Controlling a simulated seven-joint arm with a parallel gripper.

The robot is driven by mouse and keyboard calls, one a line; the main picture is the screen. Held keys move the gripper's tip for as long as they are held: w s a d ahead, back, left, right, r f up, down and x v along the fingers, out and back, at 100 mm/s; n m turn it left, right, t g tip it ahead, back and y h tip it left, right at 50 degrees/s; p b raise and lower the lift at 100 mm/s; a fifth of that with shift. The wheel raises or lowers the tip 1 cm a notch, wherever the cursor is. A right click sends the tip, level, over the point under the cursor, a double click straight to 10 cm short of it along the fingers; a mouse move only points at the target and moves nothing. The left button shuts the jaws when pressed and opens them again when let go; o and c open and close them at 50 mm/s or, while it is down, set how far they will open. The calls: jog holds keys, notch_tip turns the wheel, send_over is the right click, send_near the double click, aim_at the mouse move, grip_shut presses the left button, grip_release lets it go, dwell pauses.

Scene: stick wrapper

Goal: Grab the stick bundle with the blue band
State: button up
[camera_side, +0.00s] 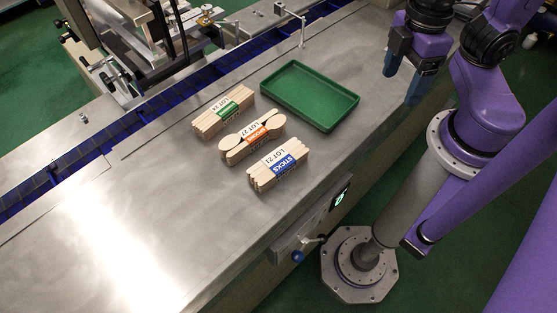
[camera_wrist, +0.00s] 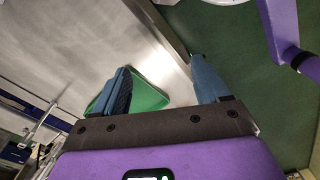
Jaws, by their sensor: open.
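The stick bundle with the blue band (camera_side: 283,164) lies on the steel table, nearest the front edge of three bundles in the side view. Its label reads "STICKS LOT 21". The orange-banded bundle (camera_side: 240,148) lies just behind it and the green-banded bundle (camera_side: 213,123) behind that. My gripper (camera_side: 405,78) is open and empty, up at the right near the table's front edge, well apart from the bundles. In the wrist view my gripper (camera_wrist: 163,88) has its fingers wide apart. No bundle shows in the wrist view.
An empty green tray (camera_side: 347,119) sits on the table between the bundles and my gripper; part of it shows in the wrist view (camera_wrist: 150,97). A blue conveyor (camera_side: 75,160) and machinery run along the back. The table's left part is clear.

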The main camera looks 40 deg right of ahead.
jog(key=s+a+m+g+y, duration=0.4)
jog(key=s+a+m+g, duration=0.4)
jog(key=s+m, duration=0.15)
jog(key=m+t+y, duration=0.9)
jog(key=m, duration=1.3)
send_near(275, 162)
jog(key=shift+a+f+n, duration=0.25)
jog(key=shift+a+f, duration=0.1)
jog(key=shift+a, duration=0.15)
jog(key=shift+x, duration=3.7)
jog(key=shift+r, duration=0.1)
jog(key=c, duration=1.1)
